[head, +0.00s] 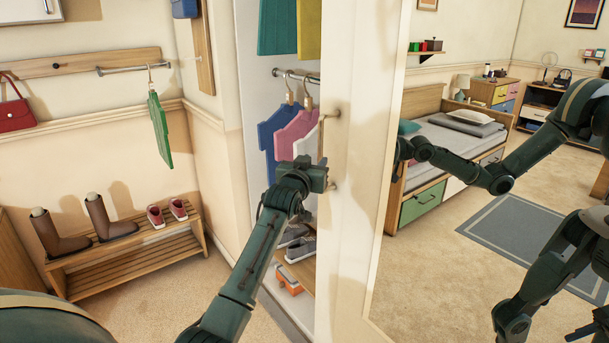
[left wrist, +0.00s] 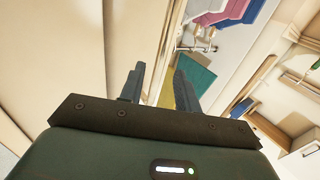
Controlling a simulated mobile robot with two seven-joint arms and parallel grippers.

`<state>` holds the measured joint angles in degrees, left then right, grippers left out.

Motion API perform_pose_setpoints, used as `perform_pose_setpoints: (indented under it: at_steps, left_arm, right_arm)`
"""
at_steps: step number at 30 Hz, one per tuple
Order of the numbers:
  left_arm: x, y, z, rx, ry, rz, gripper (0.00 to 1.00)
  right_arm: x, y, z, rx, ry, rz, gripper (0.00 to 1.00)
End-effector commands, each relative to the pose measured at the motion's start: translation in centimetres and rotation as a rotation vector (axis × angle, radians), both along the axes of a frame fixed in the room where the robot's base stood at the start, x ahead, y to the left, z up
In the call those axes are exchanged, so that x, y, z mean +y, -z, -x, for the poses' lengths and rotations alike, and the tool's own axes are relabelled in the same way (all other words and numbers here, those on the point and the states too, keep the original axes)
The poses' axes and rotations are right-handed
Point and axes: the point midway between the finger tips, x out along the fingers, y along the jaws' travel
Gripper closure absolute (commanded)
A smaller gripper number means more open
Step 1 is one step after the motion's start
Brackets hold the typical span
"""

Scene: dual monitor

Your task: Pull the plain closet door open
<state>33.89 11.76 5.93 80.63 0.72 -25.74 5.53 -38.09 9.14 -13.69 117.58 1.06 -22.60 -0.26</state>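A cream closet door (head: 350,150) stands ajar, its left part plain and its right part a mirror (head: 450,260). A slim vertical handle (head: 321,140) is near the door's left edge. My left gripper (head: 318,176) is at the handle's lower part; I cannot tell whether it touches. In the left wrist view its two fingers (left wrist: 158,88) are apart with nothing clearly held between them. The closet interior, with hanging clothes (head: 290,135), shows left of the door. A separate door without a mirror cannot be made out. My right gripper is not seen directly.
Grey shoes (head: 298,245) and an orange box (head: 288,280) sit low in the closet. A wooden shoe bench (head: 140,260) with boots and red shoes stands at the left. The mirror reflects my arms, a bed and a rug. Carpet in front is clear.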

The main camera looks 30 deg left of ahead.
Motion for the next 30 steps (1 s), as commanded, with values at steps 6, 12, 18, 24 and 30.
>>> perform_pose_setpoints:
  at_steps: [6,12,18,24,30]
  left_arm:
    - [-0.7,0.2,3.7,-0.001,0.0,0.0,0.67]
    - [-1.2,0.1,5.9,0.0,0.0,0.0,0.67]
    - [-1.3,0.0,6.6,0.001,0.0,0.0,0.67]
    - [-1.3,0.0,6.6,0.0,0.0,0.0,0.67]
    - [-1.3,0.0,6.6,0.0,0.0,0.0,0.67]
  right_arm:
    - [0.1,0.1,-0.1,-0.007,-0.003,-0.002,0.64]
    - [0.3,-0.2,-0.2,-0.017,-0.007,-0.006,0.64]
    - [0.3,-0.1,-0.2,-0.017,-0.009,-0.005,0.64]
    - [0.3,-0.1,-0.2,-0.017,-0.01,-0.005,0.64]
    - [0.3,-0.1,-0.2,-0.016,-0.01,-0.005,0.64]
